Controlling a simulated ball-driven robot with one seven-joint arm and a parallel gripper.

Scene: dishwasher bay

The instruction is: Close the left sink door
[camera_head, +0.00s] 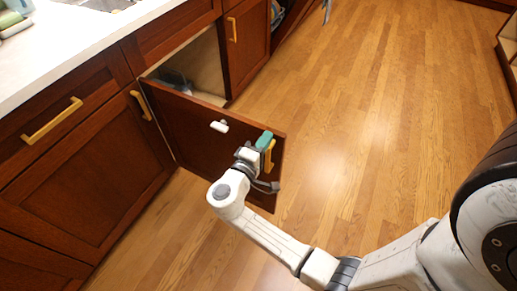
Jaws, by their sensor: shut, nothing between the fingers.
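The left sink door (200,135) is dark red-brown wood and stands swung out from the cabinet, well open. A yellow handle (270,155) shows near its free edge. A small white piece (219,126) sits on the door's face. My gripper (265,140), with teal on it, is beside the handle at the door's free end. Its fingers are shut, with nothing seen between them. I cannot tell whether it touches the door or the handle. The gripper and wrist hide part of the door.
The open sink cabinet (205,62) shows a pale interior with a grey item inside. A closed door with a yellow handle (232,30) is to its right. Closed cabinet fronts (75,165) and a white counter (75,50) are on the left. The wooden floor (370,110) is clear to the right.

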